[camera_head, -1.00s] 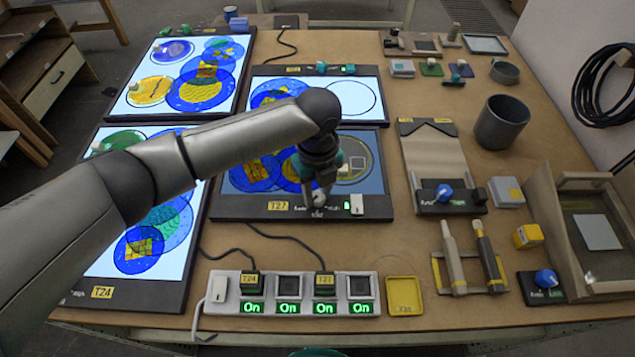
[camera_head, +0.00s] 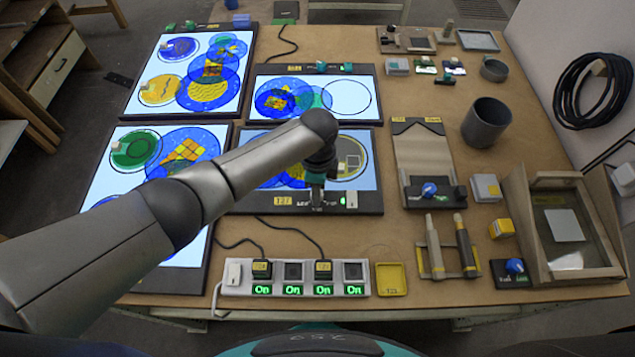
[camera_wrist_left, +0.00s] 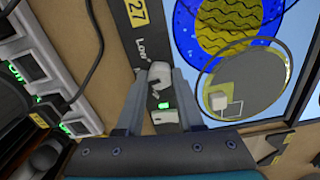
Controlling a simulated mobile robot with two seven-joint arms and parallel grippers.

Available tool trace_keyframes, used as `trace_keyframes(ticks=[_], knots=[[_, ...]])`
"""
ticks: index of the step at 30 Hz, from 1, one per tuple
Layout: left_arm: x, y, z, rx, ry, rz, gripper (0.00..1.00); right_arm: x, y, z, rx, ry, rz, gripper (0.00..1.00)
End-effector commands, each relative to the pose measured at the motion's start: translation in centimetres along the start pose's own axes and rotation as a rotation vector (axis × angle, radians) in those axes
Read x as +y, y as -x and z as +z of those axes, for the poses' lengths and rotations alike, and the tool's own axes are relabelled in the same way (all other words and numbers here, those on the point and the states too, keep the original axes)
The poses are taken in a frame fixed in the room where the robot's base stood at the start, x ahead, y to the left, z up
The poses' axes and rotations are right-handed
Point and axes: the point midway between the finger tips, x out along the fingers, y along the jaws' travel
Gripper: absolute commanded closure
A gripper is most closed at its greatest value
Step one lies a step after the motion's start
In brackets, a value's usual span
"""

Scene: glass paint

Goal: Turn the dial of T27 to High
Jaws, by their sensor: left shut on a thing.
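The T27 light panel (camera_head: 375,199) lies at the table's middle, its screen lit pale blue with coloured discs on it. Its yellow label also shows in the left wrist view (camera_wrist_left: 137,14), near the printed word "Low". The grey-white dial (camera_wrist_left: 160,73) sits on the panel's front strip. My left gripper (camera_head: 317,203) reaches down to that strip. In the left wrist view its fingers (camera_wrist_left: 161,80) stand on both sides of the dial, shut on it. The dial's exact pointing is hard to read. My right gripper is out of view.
A white switch (camera_head: 351,200) with a green light stands just right of the dial. A power strip (camera_head: 335,288) with several "On" lights lies in front, with cables running to it. Other lit panels (camera_head: 313,66) lie behind and left. Tools and a grey cup (camera_head: 484,123) are at right.

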Motion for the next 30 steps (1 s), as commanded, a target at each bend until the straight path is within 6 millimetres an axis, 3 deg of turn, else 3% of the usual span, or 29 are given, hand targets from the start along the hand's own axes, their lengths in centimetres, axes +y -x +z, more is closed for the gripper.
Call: trace_keyframes(ticks=[18,30], knots=[[0.1,0.1,0.0,-0.001,0.578,0.004,1.00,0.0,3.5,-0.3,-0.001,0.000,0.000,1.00],[0.0,0.1,0.0,0.000,0.828,0.002,1.00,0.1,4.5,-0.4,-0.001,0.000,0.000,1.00]])
